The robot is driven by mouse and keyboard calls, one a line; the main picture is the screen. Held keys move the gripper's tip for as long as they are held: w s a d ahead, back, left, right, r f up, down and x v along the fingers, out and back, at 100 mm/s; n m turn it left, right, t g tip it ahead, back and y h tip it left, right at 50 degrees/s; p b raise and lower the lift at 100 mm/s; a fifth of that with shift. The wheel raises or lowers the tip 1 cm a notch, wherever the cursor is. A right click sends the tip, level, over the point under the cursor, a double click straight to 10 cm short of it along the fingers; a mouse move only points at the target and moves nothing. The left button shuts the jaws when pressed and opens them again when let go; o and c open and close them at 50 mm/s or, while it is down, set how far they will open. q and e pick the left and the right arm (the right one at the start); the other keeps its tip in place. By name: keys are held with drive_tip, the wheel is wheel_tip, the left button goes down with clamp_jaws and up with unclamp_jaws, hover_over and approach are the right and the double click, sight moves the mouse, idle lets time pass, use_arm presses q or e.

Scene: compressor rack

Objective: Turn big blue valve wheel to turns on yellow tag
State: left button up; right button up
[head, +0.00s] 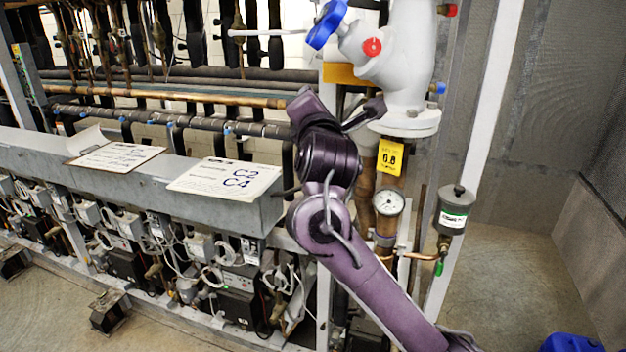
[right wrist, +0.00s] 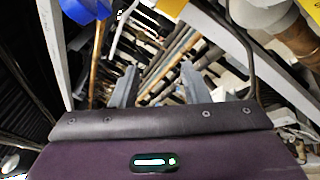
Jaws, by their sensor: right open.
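The big blue valve wheel (head: 326,24) sits at the upper left of a white valve body (head: 405,60) in the head view. Part of a blue thing, likely this wheel, shows at the top left of the right wrist view (right wrist: 84,10). The yellow tag (head: 390,156) hangs below the white flange; its large figure looks like 0.8, the small print is unreadable. My right gripper (head: 340,105) is below the wheel, apart from it. In the right wrist view its two fingers (right wrist: 158,85) are spread with nothing between them. My left gripper is out of view.
A pressure gauge (head: 388,201) and a grey canister (head: 455,208) stand right of my arm. Copper and black pipes (head: 180,95) run behind. A grey beam (head: 120,160) carries white signs. A white post rises at right; open floor lies beyond.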

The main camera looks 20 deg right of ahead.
sight(326, 26)
wheel_tip(326, 26, down, 13)
drive_tip(key=s+m+g+y, duration=0.2)
drive_tip(key=m+g, duration=0.1)
drive_tip(key=m, duration=0.1)
drive_tip(key=shift+a+f, duration=0.2)
drive_tip(key=shift+a, duration=0.25)
drive_tip(key=r+n+t+h, duration=0.1)
drive_tip(key=r+n+h, duration=0.1)
drive_tip(key=r, duration=0.6)
drive_tip(key=d+r+n+t+h+b, duration=0.1)
drive_tip(key=r+n+t+h, duration=0.1)
drive_tip(key=r, duration=0.6)
drive_tip(key=d+r+n+t+h+b, duration=0.1)
drive_tip(key=r+n, duration=0.1)
drive_tip(key=r, duration=0.7)
drive_tip(key=shift+w+d+t+h, duration=0.2)
drive_tip(key=shift+w+t+h, duration=0.1)
drive_tip(key=shift+t+h, duration=0.1)
drive_tip(key=p+x, duration=0.4)
drive_tip(key=x, duration=0.2)
drive_tip(key=shift+a+p, duration=0.1)
drive_tip(key=shift+p, duration=0.2)
drive_tip(key=shift+w+p, duration=0.3)
drive_tip(key=shift+w, duration=0.3)
